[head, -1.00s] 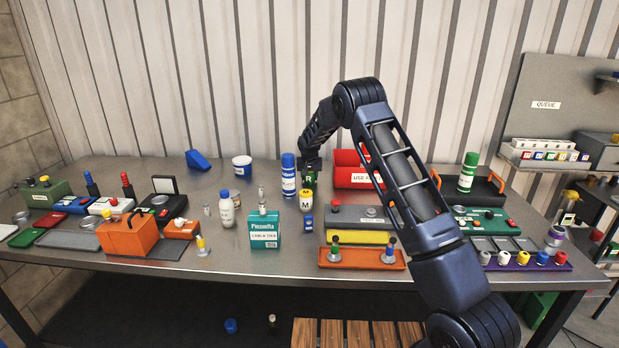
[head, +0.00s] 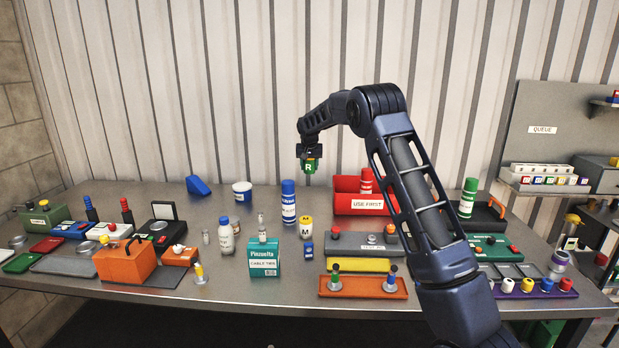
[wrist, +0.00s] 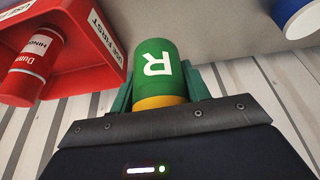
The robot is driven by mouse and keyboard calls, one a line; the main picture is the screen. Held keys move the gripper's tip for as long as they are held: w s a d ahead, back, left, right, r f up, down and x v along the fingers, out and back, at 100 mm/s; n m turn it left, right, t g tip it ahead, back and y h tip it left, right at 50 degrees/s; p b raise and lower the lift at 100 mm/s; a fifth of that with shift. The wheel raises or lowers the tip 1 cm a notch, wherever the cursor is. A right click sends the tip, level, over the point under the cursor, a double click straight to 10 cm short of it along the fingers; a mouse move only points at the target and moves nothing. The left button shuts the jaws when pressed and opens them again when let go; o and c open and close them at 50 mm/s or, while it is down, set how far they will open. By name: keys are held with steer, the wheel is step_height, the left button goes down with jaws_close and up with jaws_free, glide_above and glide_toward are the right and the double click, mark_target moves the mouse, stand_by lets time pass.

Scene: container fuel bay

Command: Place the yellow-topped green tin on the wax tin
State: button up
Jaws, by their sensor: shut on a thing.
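My gripper (head: 310,153) is shut on the green tin (head: 309,167), marked with a white R, and holds it in the air above the back of the table. In the wrist view the green tin (wrist: 160,68) sticks out from between the jaws, its yellow end (wrist: 160,102) at the gripper. No wax label is readable, so I cannot tell which container is the wax tin. Flat silver tins (head: 88,247) lie at the far left.
A blue spray can (head: 288,203) and a yellow-topped container marked M (head: 305,228) stand below my gripper. The red USE FIRST bin (head: 360,207) holds a red can (head: 366,180) to the right.

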steer(key=shift+a+r, duration=0.1)
steer(key=shift+r, duration=0.35)
steer(key=s+a+r, duration=0.2)
steer(key=s+a, duration=0.3)
steer(key=a, duration=0.3)
steer(key=s+a+r, duration=0.2)
steer(key=s+a, duration=0.3)
steer(key=a, duration=0.4)
step_height(320, 180, up, 2)
steer(key=n, duration=0.1)
glide_above(233, 217)
steer(key=s, duration=0.1)
steer(key=shift+y, duration=0.3)
step_height(233, 217, down, 19)
steer(key=shift+s, duration=0.1)
steer(key=shift+f, duration=0.15)
steer(key=o, duration=1.1)
steer(key=v, duration=1.2)
steer(key=shift+a, duration=0.1)
